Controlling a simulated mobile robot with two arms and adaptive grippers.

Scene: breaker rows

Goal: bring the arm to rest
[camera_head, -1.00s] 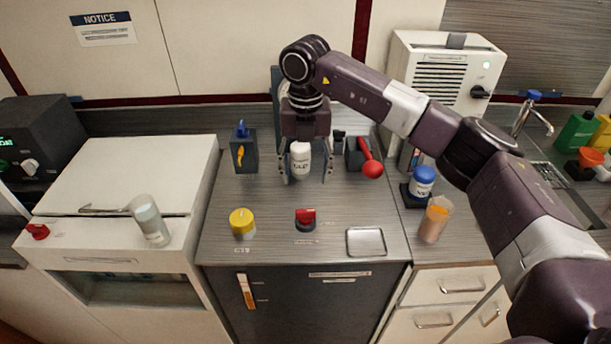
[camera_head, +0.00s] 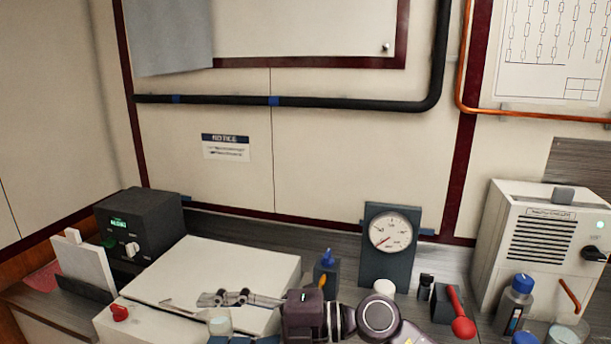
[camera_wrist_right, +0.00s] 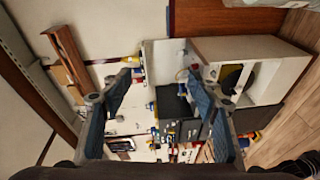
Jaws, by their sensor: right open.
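My right arm comes in low along the bottom edge of the head view, and my right gripper (camera_head: 213,320) points left. Its fingers are spread and I see nothing held. The lower finger is partly cut off by the frame edge. In the right wrist view, the gripper (camera_wrist_right: 160,82) shows both blue-grey fingers wide apart, with only the room between them. My left gripper is not in view.
A white appliance (camera_head: 200,268) lies at left, a vented white box (camera_head: 543,240) at right.

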